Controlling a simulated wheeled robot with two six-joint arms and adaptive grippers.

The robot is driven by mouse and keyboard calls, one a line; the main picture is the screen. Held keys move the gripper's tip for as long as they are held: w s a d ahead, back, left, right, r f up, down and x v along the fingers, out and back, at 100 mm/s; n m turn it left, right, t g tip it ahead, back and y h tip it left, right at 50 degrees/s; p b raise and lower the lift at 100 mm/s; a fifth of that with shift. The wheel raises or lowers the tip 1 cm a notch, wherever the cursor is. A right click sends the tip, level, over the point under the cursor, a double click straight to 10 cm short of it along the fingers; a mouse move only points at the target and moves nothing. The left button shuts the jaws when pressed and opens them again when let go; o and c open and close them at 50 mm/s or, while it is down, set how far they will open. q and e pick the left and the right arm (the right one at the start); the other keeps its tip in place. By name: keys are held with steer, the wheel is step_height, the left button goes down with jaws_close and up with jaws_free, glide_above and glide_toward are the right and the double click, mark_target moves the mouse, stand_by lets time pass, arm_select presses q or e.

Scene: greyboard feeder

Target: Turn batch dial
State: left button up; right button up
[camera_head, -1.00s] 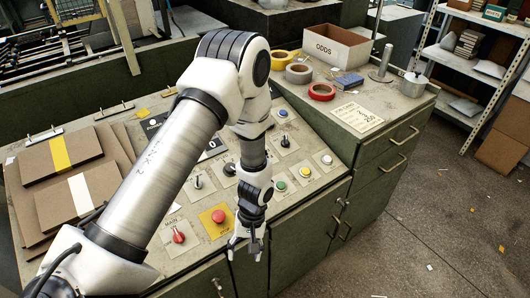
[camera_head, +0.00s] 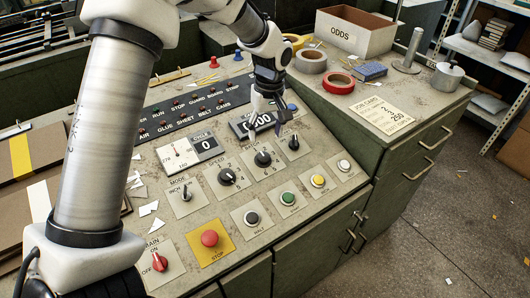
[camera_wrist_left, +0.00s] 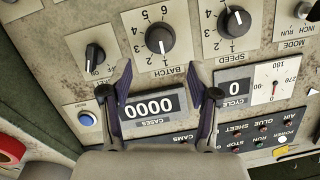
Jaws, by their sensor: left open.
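The batch dial (camera_head: 262,158) is a black round knob on a pale square plate in the panel's middle row, right of the speed dial (camera_head: 227,177). My left gripper (camera_head: 268,117) is open and empty above the cases counter reading 0000 (camera_wrist_left: 150,107), behind the batch dial. In the wrist view its fingertips (camera_wrist_left: 159,70) point toward the dial, apart from it. My right gripper is out of view.
A smaller knob (camera_head: 293,142) stands right of the batch dial. A red stop button (camera_head: 209,238) and several coloured buttons line the front. A blue button (camera_wrist_left: 87,118) lies beside the counter. Tape rolls and an ODDS box (camera_head: 343,37) stand on the cabinet at right.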

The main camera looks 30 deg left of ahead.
mark_target(264, 155)
arm_select(q)
steer(key=shift+f, duration=0.7)
steer(key=f, duration=0.6)
steer(key=shift+s+a+f+p, duration=0.2)
steer(key=shift+f+p, duration=0.1)
steer(key=shift+f, duration=0.1)
steer(key=shift+r, duration=0.1)
steer(key=c, duration=1.2)
